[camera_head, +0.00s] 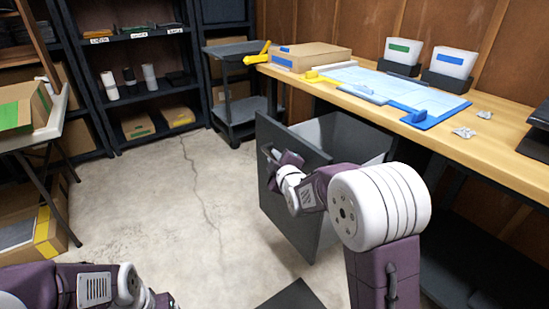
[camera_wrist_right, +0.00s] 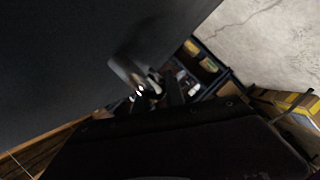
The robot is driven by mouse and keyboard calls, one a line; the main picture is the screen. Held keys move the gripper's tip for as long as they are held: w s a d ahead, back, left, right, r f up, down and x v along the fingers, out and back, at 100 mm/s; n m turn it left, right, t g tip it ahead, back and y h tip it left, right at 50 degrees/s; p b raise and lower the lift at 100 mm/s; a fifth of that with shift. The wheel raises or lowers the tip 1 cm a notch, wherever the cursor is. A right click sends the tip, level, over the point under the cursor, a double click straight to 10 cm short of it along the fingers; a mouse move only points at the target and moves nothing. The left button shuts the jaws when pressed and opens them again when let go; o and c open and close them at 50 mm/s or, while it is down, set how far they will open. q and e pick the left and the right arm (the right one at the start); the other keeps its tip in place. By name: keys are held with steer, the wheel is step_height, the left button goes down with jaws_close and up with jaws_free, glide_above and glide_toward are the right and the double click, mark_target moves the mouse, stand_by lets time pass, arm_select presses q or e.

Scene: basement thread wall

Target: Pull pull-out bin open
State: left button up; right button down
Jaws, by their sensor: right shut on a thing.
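The grey pull-out bin (camera_head: 347,134) stands out from under the workbench, and its open top shows. Its dark front panel (camera_head: 285,200) faces left toward the open floor. My right gripper (camera_head: 275,160) is at the upper part of this panel, shut on the bin's handle (camera_head: 266,150). In the right wrist view the handle (camera_wrist_right: 124,72) lies at the fingers (camera_wrist_right: 160,92), beside the large dark panel (camera_wrist_right: 80,55). The wrist view is dark, so the exact contact is hard to see. My left arm shows at the bottom left of the head view; its gripper is out of frame.
A grey cart (camera_head: 236,105) stands behind the bin. Shelves line the back. Clear concrete floor (camera_head: 170,215) lies left of the bin.

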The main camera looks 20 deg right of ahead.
steer(key=shift+a+r, duration=0.15)
steer(key=shift+a, duration=0.15)
steer(key=shift+d, duration=0.1)
steer(key=c, duration=1.4)
jaws_free()
steer(key=shift+s, duration=0.1)
steer(key=p+v, duration=0.3)
steer(key=v, duration=0.6)
